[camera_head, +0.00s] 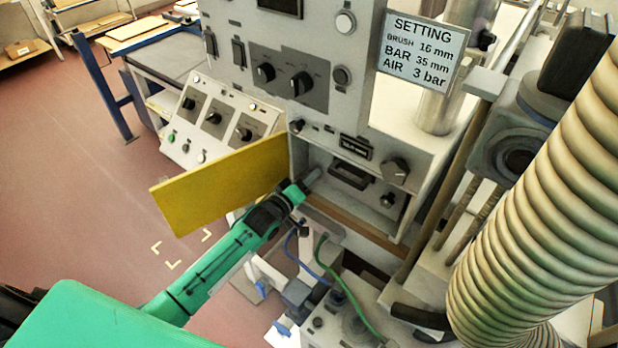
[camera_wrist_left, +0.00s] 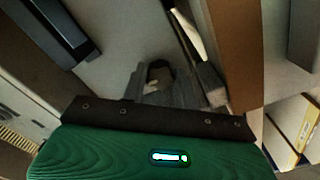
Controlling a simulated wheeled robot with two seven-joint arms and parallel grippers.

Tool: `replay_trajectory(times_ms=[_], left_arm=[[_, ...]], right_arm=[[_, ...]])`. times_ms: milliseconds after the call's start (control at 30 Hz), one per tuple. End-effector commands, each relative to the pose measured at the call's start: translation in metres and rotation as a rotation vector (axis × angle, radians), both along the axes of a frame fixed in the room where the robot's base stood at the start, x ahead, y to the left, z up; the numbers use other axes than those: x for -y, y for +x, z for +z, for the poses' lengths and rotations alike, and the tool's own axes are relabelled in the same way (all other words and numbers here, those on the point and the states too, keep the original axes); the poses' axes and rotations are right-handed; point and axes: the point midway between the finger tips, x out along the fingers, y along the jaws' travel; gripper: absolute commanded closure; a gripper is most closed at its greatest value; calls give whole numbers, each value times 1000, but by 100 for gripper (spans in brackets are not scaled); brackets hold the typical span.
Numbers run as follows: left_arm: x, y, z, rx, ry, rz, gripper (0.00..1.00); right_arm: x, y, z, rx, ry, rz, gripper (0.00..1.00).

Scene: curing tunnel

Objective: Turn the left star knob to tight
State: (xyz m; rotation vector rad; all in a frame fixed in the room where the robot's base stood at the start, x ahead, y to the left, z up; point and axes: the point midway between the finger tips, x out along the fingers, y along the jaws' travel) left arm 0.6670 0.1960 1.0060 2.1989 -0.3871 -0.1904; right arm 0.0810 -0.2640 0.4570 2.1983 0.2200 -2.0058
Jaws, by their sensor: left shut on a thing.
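My left gripper (camera_head: 313,176) reaches to the left side of the open recess in the grey machine, below its control panel. In the left wrist view, a dark rounded knob (camera_wrist_left: 158,71) shows at the grey fingers (camera_wrist_left: 178,88), which are shut on it. I take it for the left star knob; its lobes and any tight mark are hidden by the fingers. In the head view the gripper covers this knob. A grey many-sided knob (camera_head: 395,171) sits on the machine front to the right. My right gripper is not in view.
A yellow door panel (camera_head: 222,183) stands open just left of my left forearm. A sign (camera_head: 422,52) reads brush 16 mm, bar 35 mm, air 3 bar. A ribbed hose (camera_head: 540,200) fills the right. Blue and green tubes (camera_head: 318,262) hang below the gripper.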

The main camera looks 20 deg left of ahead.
Motion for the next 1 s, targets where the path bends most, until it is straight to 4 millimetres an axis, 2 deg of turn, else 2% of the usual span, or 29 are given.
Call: replay_trajectory(times_ms=[267, 1000], left_arm=[[0, 0, 0, 51, 140, 0, 93], [0, 0, -1, 286, 793, 0, 93]], right_arm=[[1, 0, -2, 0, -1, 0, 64], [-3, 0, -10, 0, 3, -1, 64]])
